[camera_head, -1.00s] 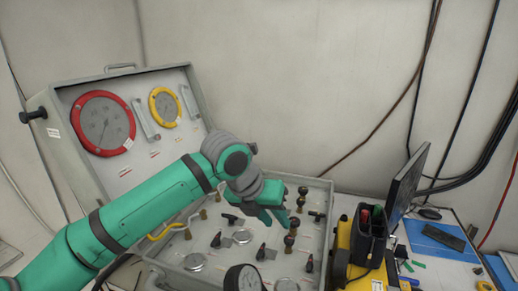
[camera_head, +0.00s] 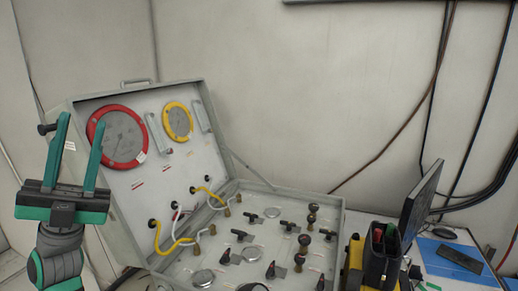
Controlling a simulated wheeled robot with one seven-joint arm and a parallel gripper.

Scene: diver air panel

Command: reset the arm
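My gripper (camera_head: 78,140) is at the left of the head view, raised and pointing up. Its two green fingers are spread wide apart with nothing between them. It is in front of the left edge of the open diver air panel case (camera_head: 206,137) and hides part of that edge. The case lid stands up and carries a large red-rimmed gauge (camera_head: 121,138) and a smaller yellow-rimmed gauge (camera_head: 178,122). The lower panel has several black valve handles (camera_head: 304,240) and yellow and white hoses (camera_head: 176,245). My gripper appears apart from the valves and hoses.
A yellow and black tool case (camera_head: 380,252) stands to the right of the panel. Behind it are a monitor (camera_head: 422,205) and a desk with a blue mat (camera_head: 447,258). Dark cables (camera_head: 470,110) hang on the right wall. The space above the lower panel is clear.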

